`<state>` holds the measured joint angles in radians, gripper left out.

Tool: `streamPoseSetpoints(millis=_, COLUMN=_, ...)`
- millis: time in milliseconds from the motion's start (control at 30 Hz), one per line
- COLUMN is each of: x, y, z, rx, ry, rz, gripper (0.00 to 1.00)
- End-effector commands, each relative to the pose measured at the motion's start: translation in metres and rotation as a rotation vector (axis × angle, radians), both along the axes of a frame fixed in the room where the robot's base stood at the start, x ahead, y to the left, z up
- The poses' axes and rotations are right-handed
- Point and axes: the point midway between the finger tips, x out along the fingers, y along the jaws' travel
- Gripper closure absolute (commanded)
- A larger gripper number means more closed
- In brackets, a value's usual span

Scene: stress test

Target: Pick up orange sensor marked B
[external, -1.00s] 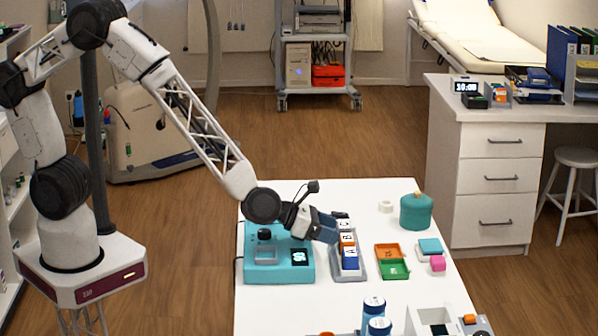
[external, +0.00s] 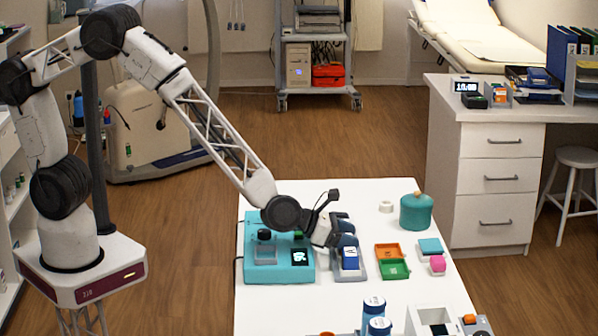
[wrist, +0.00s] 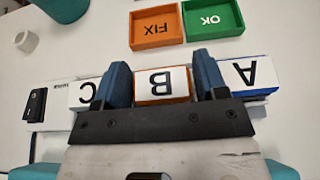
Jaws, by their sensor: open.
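The orange sensor marked B (wrist: 162,84) shows in the wrist view, with a white label on top and orange edges. It stands in a row between the sensor marked C (wrist: 88,95) and the sensor marked A (wrist: 242,73). My gripper (wrist: 161,70) is open, with one blue finger on each side of sensor B, between it and its neighbours. Whether the fingers touch it I cannot tell. In the external view my gripper (external: 346,239) is down at the rack (external: 359,271) and hides sensor B; the blue sensor A (external: 350,258) shows in front.
An orange FIX tray (wrist: 157,28) and a green OK tray (wrist: 213,19) lie beside the row. A teal device (external: 279,272) stands left of the rack.

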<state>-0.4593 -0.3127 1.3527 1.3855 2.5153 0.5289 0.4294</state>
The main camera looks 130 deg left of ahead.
Motion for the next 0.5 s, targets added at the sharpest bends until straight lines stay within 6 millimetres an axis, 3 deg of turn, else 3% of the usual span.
streamPoseSetpoints(millis=367, x=-0.0001, y=-0.0001, z=0.0001, rx=0.000, ry=0.000, rz=0.000, gripper=0.36)
streamPoseSetpoints(millis=500, x=-0.0001, y=-0.0001, z=0.0001, rx=0.000, ry=0.000, rz=0.000, gripper=0.57)
